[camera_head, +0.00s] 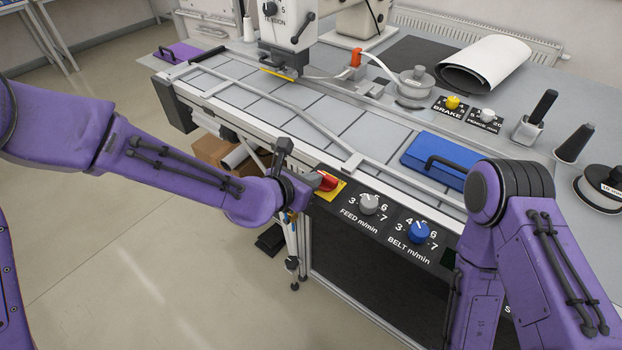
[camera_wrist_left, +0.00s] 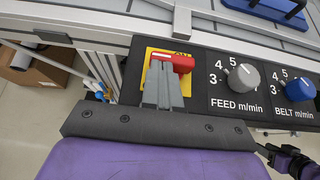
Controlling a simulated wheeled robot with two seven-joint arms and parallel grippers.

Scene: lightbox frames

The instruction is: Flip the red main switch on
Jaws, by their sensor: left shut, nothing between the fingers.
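The red main switch (camera_head: 328,181) sits on a yellow plate (camera_head: 338,192) at the left end of the black control panel. In the left wrist view the red switch (camera_wrist_left: 182,63) lies roughly crosswise on its yellow plate (camera_wrist_left: 152,56), with a partly covered ON label above it. My left gripper (camera_head: 314,181) is shut and empty, right at the switch's left side. In the left wrist view its fingertips (camera_wrist_left: 160,68) overlap the lower left part of the switch; whether they touch it I cannot tell. My right gripper is out of view.
A grey FEED knob (camera_head: 369,203) and a blue BELT knob (camera_head: 418,232) are beside the switch on the panel. A blue block with a black handle (camera_head: 441,158) lies on the bench above them. My right arm covers the panel's right part.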

